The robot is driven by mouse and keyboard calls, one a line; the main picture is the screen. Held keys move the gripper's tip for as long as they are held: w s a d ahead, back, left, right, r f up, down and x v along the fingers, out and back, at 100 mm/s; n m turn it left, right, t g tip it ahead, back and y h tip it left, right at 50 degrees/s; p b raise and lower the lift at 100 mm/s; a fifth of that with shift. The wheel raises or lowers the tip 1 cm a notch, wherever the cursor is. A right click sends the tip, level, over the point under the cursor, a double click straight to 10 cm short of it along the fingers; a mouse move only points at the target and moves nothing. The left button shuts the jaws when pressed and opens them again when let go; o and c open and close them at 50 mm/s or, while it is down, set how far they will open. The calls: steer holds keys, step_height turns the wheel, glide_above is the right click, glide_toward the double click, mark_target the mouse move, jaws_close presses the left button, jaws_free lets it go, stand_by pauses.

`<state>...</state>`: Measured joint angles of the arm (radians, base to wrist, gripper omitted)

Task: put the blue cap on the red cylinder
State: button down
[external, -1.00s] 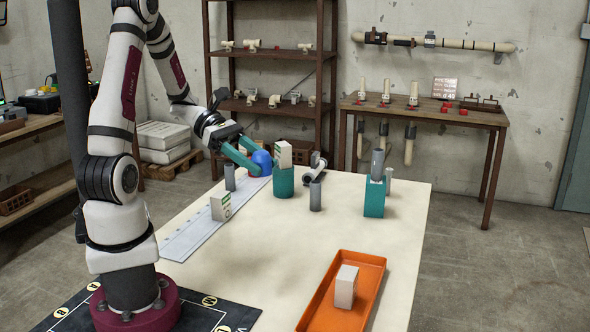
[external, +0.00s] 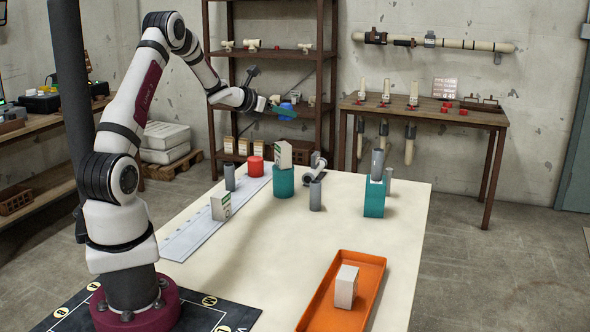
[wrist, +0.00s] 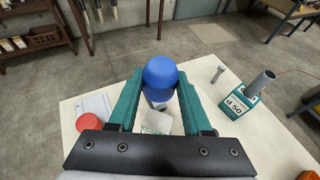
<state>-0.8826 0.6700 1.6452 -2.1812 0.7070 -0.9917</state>
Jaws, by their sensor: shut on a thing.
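My gripper (external: 277,112) is raised above the far part of the table, with its teal fingers shut on the blue cap (external: 287,106). In the wrist view the blue cap (wrist: 160,72) is a rounded dome between the two fingertips. The red cylinder (external: 256,166) stands at the table's far left, on the end of the pale strip, with nothing on top. It also shows in the wrist view as a red disc (wrist: 88,122) to the left of the fingers. My gripper is above and to the right of it, well apart.
A teal cylinder (external: 284,184) bearing a white box (external: 283,154) stands right of the red cylinder. Grey cylinders (external: 315,195), a grey-white fitting (external: 316,166) and a teal block (external: 374,203) stand nearby. An orange tray (external: 373,275) is at the front right. The table's middle is clear.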

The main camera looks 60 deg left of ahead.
steer(key=a+n+g+y, duration=0.1)
steer(key=a+n+y, duration=0.2)
steer(key=a, duration=0.2)
glide_above(253, 159)
steer(key=f, duration=1.2)
steer(key=shift+w+d+f, duration=0.15)
steer(key=shift+d+f, duration=0.05)
steer(key=shift+a+f, duration=0.2)
steer(key=shift+f, duration=1.95)
steer(key=shift+f, duration=0.1)
steer(key=shift+c, duration=1.7)
jaws_free()
